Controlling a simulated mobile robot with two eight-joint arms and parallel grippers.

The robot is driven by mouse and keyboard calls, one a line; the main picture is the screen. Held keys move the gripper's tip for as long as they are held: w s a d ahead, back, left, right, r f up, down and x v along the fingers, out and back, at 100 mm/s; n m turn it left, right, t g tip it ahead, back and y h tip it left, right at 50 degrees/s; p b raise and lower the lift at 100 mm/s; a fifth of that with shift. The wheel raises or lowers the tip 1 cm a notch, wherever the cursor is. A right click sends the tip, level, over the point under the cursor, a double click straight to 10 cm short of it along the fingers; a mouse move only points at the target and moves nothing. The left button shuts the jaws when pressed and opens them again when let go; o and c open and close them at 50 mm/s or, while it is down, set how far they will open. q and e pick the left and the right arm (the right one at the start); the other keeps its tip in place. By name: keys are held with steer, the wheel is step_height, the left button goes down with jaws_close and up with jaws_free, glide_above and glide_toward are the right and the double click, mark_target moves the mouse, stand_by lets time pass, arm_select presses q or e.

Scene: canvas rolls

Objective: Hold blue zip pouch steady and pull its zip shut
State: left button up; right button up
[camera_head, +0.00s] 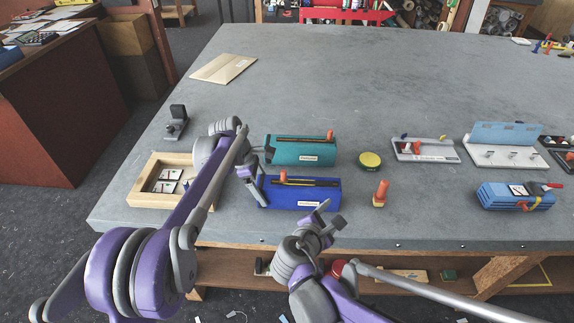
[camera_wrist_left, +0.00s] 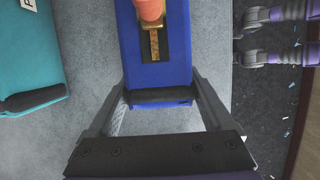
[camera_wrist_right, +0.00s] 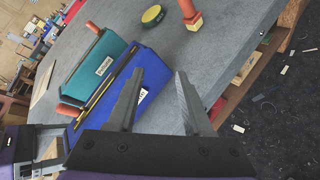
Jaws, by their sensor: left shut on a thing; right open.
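The blue zip pouch (camera_head: 315,194) lies on the table's front part, white label facing front. Its zip runs along the top; the orange pull (camera_head: 283,176) is near the pouch's left end, and in the left wrist view the pull (camera_wrist_left: 150,10) is at the top edge. My left gripper (camera_head: 256,172) is shut on the pouch's left end, with a finger on each side in the left wrist view (camera_wrist_left: 160,88). My right gripper (camera_head: 331,214) is open and empty, in front of the pouch's right part. The pouch shows beyond its fingers in the right wrist view (camera_wrist_right: 120,88).
A teal pouch (camera_head: 290,154) lies just behind, its orange pull at the right end. A yellow tin (camera_head: 370,160) and an orange-topped stand (camera_head: 380,193) are to the right. A wooden tray (camera_head: 148,200) is left. The table's middle back is clear.

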steer(key=w+a+r+n+t, duration=0.1)
steer(key=w+a+n+t, duration=0.15)
steer(key=a+n, duration=0.4)
steer(key=n+t+y, duration=0.1)
steer(key=n+t, duration=0.2)
steer(key=n, duration=0.1)
glide_toward(284, 171)
steer(key=w, duration=0.2)
steer(key=x, duration=1.1)
steer(key=shift+d+f, duration=0.2)
steer(key=shift+f, duration=0.2)
steer(key=shift+c, duration=0.2)
jaws_close()
